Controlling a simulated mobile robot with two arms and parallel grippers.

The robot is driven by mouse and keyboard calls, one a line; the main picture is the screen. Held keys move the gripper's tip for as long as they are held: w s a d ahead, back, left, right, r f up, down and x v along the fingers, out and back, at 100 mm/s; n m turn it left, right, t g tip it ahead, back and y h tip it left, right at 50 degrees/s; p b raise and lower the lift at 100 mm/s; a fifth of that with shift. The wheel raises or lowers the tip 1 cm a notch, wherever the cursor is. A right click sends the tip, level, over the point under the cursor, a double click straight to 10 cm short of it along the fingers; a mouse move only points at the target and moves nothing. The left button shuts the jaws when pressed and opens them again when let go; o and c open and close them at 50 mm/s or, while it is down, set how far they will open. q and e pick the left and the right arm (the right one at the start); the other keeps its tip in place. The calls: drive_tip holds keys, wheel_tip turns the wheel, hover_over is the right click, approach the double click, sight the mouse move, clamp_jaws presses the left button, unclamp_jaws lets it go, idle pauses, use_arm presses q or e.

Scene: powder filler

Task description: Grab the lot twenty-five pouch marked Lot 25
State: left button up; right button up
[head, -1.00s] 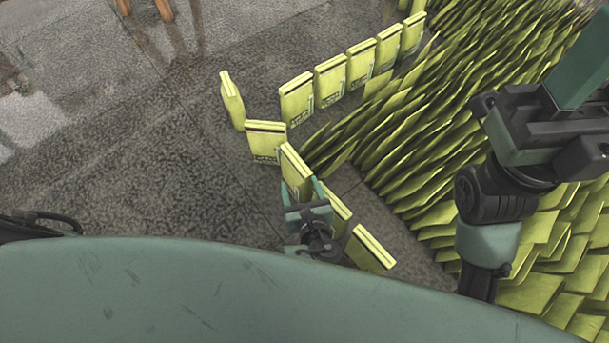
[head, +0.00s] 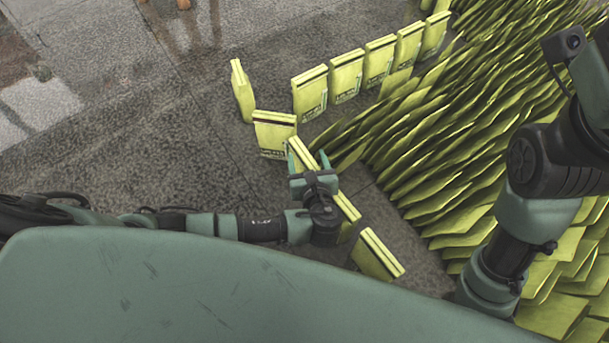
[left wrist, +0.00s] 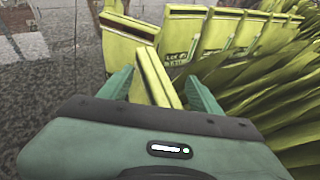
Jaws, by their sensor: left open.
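Several yellow-green pouches stand upright in a bent row on the dark floor. Their printed labels are too small to read, so I cannot tell which is Lot 25. My left gripper (head: 307,160) is open at one pouch (head: 301,150) in the near part of the row. In the left wrist view, this pouch (left wrist: 157,80) rises between the two spread fingers (left wrist: 162,92), and its lower part is hidden by the gripper body. My right arm shows at the right, but its jaws are not in view.
A pouch (head: 275,134) stands just beyond, and another (head: 242,92) stands edge-on at the left. Two pouches (head: 346,207) (head: 377,255) stand nearer me. A dense mass of yellow-green pouches (head: 450,150) fills the right. The floor at left is clear.

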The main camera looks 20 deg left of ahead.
use_arm(q)
clamp_jaws()
idle(1.4)
